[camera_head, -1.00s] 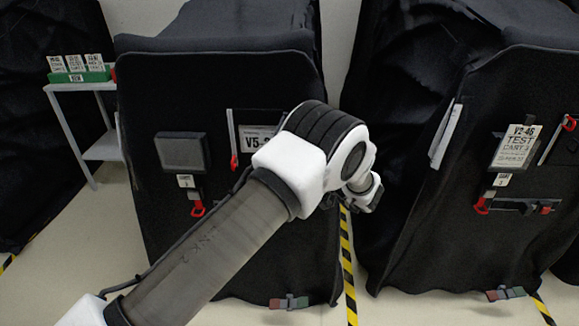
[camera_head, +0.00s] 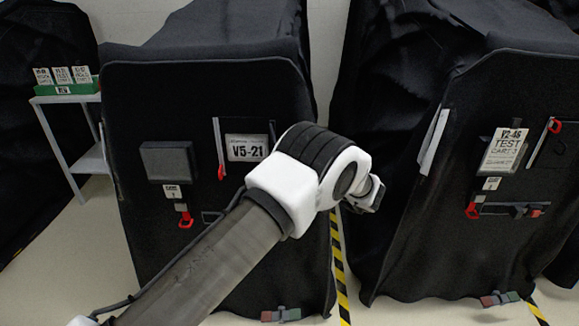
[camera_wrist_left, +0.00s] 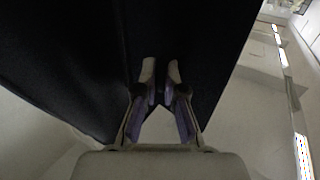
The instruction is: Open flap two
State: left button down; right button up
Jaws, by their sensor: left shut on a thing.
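Two carts stand under black covers, the left cart (camera_head: 130,95) with a plate reading V5-21 (camera_head: 247,148) and the right cart (camera_head: 400,225) with a sign reading V2-46 TEST CART 3 (camera_head: 502,150). I cannot read which flap is two. My left arm crosses in front of the left cart, and my left gripper (camera_head: 372,196) is at the gap between the carts. In the left wrist view the gripper (camera_wrist_left: 160,72) is shut on black cloth (camera_wrist_left: 205,40), its fingers nearly upright and close together. The held part is too dark to tell exactly. My right gripper is out of view.
Red pull tabs (camera_head: 188,219) hang on the left cart below a grey box (camera_head: 168,161). A small side table (camera_head: 92,160) with a green tray (camera_head: 65,88) stands at the far left. Yellow-black tape (camera_head: 338,262) runs along the floor between the carts.

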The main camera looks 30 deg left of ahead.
pick_arm(q)
jog(key=c, duration=1.5)
grip_release()
jog(key=shift+a, duration=0.1)
jog(key=shift+c, duration=0.2)
jog(key=d, duration=0.7)
jog(key=shift+s+d, duration=0.2)
jog(key=shift+d, duration=0.05)
jog(key=shift+r, duration=0.1)
